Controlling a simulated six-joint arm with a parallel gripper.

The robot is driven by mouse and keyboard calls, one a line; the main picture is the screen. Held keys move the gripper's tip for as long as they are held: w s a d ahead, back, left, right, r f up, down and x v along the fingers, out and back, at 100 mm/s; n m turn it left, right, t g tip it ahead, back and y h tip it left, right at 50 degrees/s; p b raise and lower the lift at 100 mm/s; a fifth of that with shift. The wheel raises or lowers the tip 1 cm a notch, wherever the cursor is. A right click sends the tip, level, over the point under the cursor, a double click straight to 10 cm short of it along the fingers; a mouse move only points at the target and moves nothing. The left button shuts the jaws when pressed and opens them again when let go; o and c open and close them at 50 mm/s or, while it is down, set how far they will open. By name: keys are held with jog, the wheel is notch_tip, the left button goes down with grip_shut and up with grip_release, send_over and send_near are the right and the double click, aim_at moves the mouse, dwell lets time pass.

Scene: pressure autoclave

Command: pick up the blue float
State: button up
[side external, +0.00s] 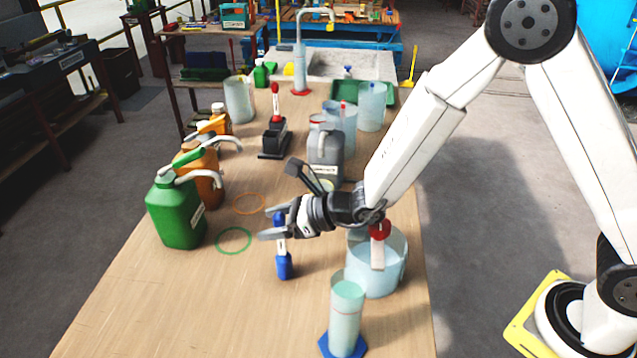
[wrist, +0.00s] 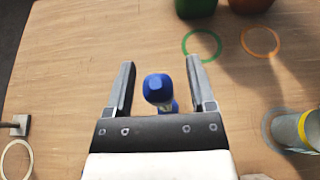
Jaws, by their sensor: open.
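The blue float (side external: 284,264) stands upright on the wooden table, with a blue bottom, a pale stem and a blue top. In the wrist view the blue float (wrist: 157,88) is seen from above, between the two fingers and close to the palm. My gripper (side external: 269,223) is level with the float's upper part, its fingers pointing left in the side view. In the wrist view my gripper (wrist: 160,62) is open, with a gap on both sides of the float. Part of the float's stem is hidden by the gripper in the side view.
A green jug (side external: 176,213) and orange jugs (side external: 203,172) stand left, beside green (side external: 233,241) and orange (side external: 250,204) rings. A wide beaker (side external: 377,273) with a red-topped float and a measuring cylinder (side external: 346,318) stand right. Bare table lies in front.

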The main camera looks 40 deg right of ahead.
jog(key=shift+w+a+f, duration=0.1)
jog(key=shift+w+a, duration=0.05)
jog(key=shift+a, duration=0.05)
dwell(0.4)
grip_shut()
